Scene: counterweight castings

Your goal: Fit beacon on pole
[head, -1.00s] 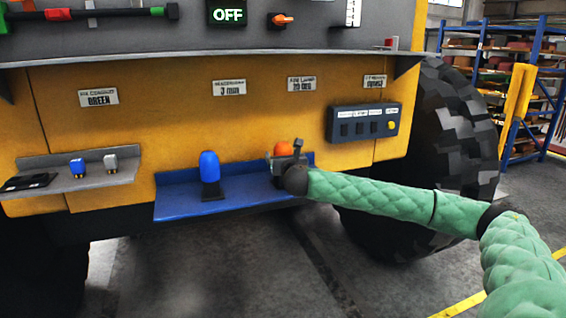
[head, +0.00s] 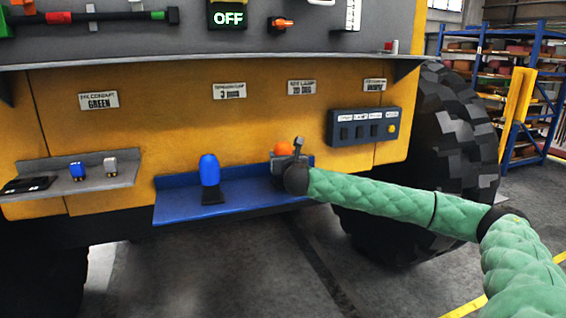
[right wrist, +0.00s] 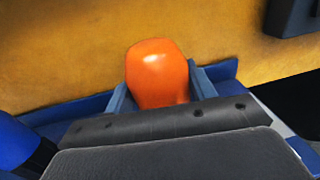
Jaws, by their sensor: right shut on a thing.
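An orange beacon (head: 284,147) with a rounded top is at the right end of the blue shelf (head: 240,203). My right gripper (head: 285,154) is shut on it, one finger on each side. In the right wrist view the orange beacon (right wrist: 157,72) stands roughly upright between the fingers; its lower end is hidden by the gripper body, so I cannot tell whether it touches the shelf. A blue beacon (head: 209,170) with a dark base stands on the same shelf, left of my gripper. I cannot make out a pole for certain. My left gripper is not in view.
A grey shelf (head: 110,183) at left holds a small blue item, a small light item and a dark flat item. A switch box (head: 363,126) is on the yellow panel right of my gripper. A grey ledge (head: 150,62) runs above. A large tyre (head: 445,150) stands at right.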

